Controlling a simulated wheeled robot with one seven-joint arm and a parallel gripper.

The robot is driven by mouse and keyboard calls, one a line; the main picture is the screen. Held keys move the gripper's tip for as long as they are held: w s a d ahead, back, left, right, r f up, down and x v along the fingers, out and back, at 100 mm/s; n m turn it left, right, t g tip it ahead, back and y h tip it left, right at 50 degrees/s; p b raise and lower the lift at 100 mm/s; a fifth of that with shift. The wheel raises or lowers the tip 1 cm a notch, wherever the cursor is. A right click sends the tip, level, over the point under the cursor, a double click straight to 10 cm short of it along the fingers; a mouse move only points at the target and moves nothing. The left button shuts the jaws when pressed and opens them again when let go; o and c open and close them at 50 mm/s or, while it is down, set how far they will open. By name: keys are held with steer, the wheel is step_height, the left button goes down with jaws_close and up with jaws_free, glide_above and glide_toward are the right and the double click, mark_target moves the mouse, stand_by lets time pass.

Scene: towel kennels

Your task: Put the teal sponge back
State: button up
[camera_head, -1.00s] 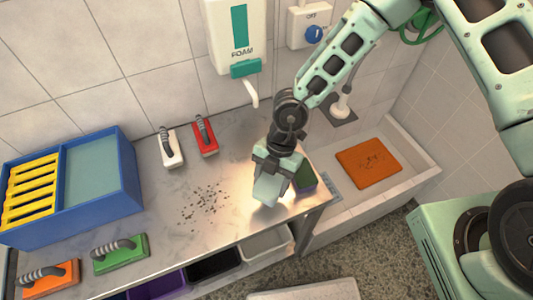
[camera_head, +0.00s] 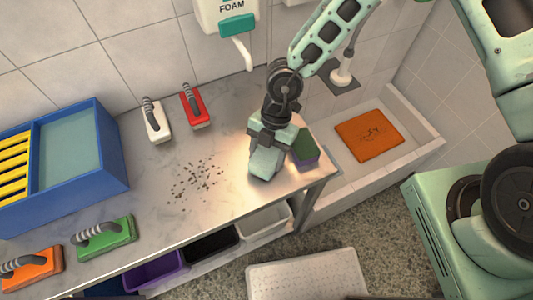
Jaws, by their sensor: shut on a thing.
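My gripper (camera_head: 268,146) is over the right end of the steel counter, pointing down. It is shut on a pale teal block, the teal sponge (camera_head: 265,163), whose lower part shows below the fingers. I cannot tell whether the sponge touches the counter or is just above it. A green-topped sponge with a purple base (camera_head: 305,148) stands close to the right of my gripper, at the counter's right edge.
Dark specks (camera_head: 195,180) lie left of my gripper. White (camera_head: 156,121), red (camera_head: 195,108), green (camera_head: 105,237) and orange (camera_head: 32,268) handled brushes and a blue tub (camera_head: 108,155) occupy the counter. A basin with an orange cloth (camera_head: 369,135) is to the right.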

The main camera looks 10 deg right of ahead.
steer(key=shift+f+b, duration=0.3)
steer(key=shift+f, duration=0.2)
steer(key=shift+f, duration=0.45)
stand_by(0.3)
steer(key=o, duration=0.9)
steer(key=shift+o, duration=0.2)
steer(key=b+v, duration=0.1)
steer(key=v, duration=1.6)
steer(key=shift+r, duration=0.2)
